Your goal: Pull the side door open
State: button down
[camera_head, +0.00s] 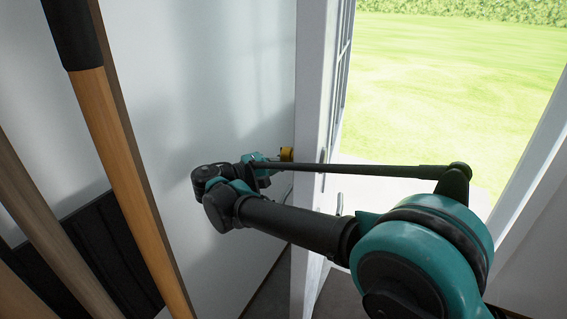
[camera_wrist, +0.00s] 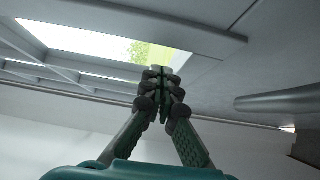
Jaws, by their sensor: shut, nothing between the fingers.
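The side door (camera_head: 312,90) is white with glass panes and stands partly open, seen nearly edge-on in the head view. Bright lawn shows through the wide gap to its right. My arm reaches across the gap, and my gripper (camera_wrist: 158,88) is at the left of the door edge, mostly hidden behind my wrist in the head view. In the wrist view the fingers are shut together and hold nothing, in front of the paned door (camera_wrist: 60,72). A grey bar (camera_wrist: 280,101), possibly the door handle, lies to their right, apart from them. Whether the fingers touch the door I cannot tell.
Wooden long-handled tools (camera_head: 125,170) stand close on the left, in front of a pale wall (camera_head: 205,90). A white door frame (camera_head: 535,150) borders the opening on the right. A small yellow item (camera_head: 287,154) shows beside the door edge.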

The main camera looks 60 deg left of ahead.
jog(key=shift+w, duration=0.65)
jog(key=shift+w, duration=0.1)
